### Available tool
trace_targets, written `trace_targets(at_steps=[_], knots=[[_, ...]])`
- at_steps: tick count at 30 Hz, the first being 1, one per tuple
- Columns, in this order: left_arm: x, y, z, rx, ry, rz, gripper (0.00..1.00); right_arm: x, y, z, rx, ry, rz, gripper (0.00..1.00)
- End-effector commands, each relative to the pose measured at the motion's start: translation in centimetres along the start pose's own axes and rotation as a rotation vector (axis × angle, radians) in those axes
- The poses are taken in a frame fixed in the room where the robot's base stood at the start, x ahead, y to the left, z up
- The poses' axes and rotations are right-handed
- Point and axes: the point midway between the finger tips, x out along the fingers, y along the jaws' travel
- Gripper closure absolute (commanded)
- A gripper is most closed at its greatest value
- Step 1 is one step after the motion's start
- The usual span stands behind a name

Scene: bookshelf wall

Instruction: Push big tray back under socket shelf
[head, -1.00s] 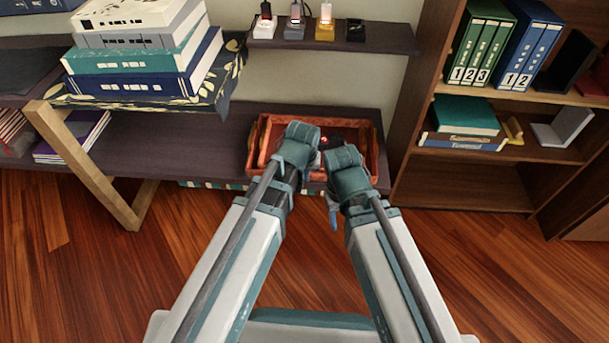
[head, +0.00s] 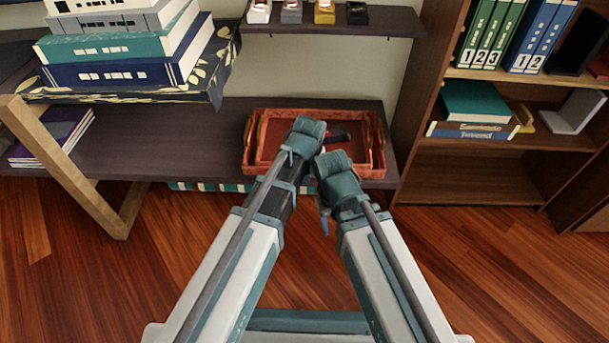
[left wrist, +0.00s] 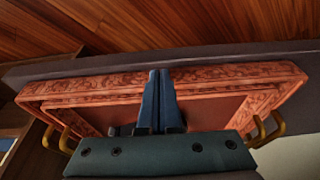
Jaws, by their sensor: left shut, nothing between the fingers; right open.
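The big tray (head: 250,168), reddish-brown with brass handles, lies on the low dark shelf below the socket shelf (head: 330,21). A smaller tray (head: 270,135) seems to sit inside it. In the left wrist view the big tray's carved front rim (left wrist: 235,75) runs across the picture. My left gripper (left wrist: 158,74) is shut and empty, its blue fingertips at the middle of that rim; contact is unclear. In the head view its arm end (head: 308,130) hides part of the trays. My right gripper (head: 323,215) is open, lower and in front of the low shelf, its fingers mostly hidden.
Several chargers (head: 323,12) stand on the socket shelf. A stack of books (head: 120,55) is on a cloth-covered surface at left, with a wooden leg (head: 75,165) below. A bookcase (head: 480,175) stands at right.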

Motion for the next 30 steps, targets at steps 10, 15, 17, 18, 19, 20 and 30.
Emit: trace_targets(at_steps=[10,15,17,18,19,20,30], knots=[[0.1,0.0,-0.3,0.000,0.000,0.000,1.00,0.0,0.0,0.0,0.000,0.000,0.000,0.50],[0.8,0.1,-2.7,0.000,0.002,0.000,1.00,0.0,0.0,0.0,0.000,0.000,0.000,0.50],[1.2,0.1,-4.1,0.000,0.002,0.000,1.00,0.0,0.0,0.0,0.000,0.000,0.000,0.50],[1.5,0.2,-5.1,-0.001,0.002,0.000,1.00,0.0,0.0,0.0,0.000,0.000,0.000,0.50],[1.8,0.2,-5.9,-0.001,0.002,0.000,1.00,0.0,0.0,0.0,0.000,0.000,0.000,0.50],[2.0,0.1,-6.7,-0.002,0.002,0.000,1.00,0.0,0.0,0.0,0.000,0.000,0.000,0.50],[2.7,0.0,-9.1,0.001,0.002,0.001,1.00,0.0,0.0,0.0,0.000,0.000,0.000,0.50]])
